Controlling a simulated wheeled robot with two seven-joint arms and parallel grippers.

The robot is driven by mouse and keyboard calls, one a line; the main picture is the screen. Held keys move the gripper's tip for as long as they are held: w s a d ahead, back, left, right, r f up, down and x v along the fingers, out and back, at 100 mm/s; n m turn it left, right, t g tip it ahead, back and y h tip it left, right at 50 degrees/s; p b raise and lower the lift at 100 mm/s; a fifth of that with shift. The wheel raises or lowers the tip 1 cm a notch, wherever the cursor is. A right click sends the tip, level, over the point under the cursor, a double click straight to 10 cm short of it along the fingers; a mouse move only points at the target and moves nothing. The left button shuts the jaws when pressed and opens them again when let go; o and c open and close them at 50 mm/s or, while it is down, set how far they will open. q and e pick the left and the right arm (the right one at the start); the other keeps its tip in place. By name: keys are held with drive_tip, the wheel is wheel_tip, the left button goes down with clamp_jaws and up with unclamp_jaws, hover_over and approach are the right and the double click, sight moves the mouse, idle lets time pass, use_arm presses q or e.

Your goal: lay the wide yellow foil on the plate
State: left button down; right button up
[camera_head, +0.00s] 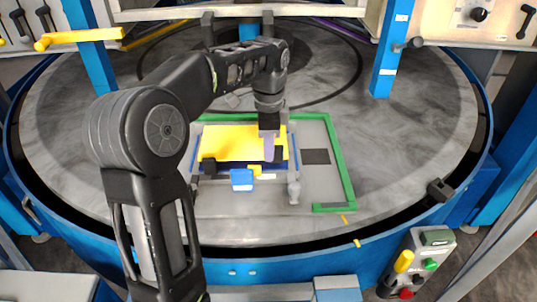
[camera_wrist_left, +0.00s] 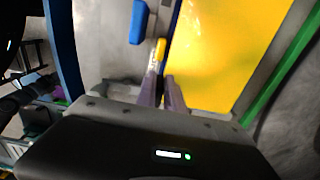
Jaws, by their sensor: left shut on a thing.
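The wide yellow foil (camera_head: 228,139) is a flat bright sheet over a dark blue surface in the middle of the round grey table. It fills the upper right of the left wrist view (camera_wrist_left: 225,45). My left gripper (camera_head: 269,153) reaches down at the foil's right part, with its purple fingers close together. In the left wrist view its fingertips (camera_wrist_left: 162,82) are shut at the foil's near corner; the pinched edge is mostly hidden. A dark blue strip shows along the foil's front edge. The plate cannot be told apart clearly beneath the foil. My right gripper is not in view.
A green frame (camera_head: 341,165) borders the work area on the right and back. A blue block (camera_head: 241,180) and a small yellow piece (camera_head: 255,170) sit in front of the foil. A dark square (camera_head: 316,156) lies right of it. A blue post (camera_head: 388,50) stands behind right.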

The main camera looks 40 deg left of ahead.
use_arm(q)
drive_tip(key=shift+f, duration=1.15)
drive_tip(key=shift+f, duration=0.1)
drive_tip(key=c, duration=1.5)
unclamp_jaws()
drive_tip(key=shift+o, duration=0.2)
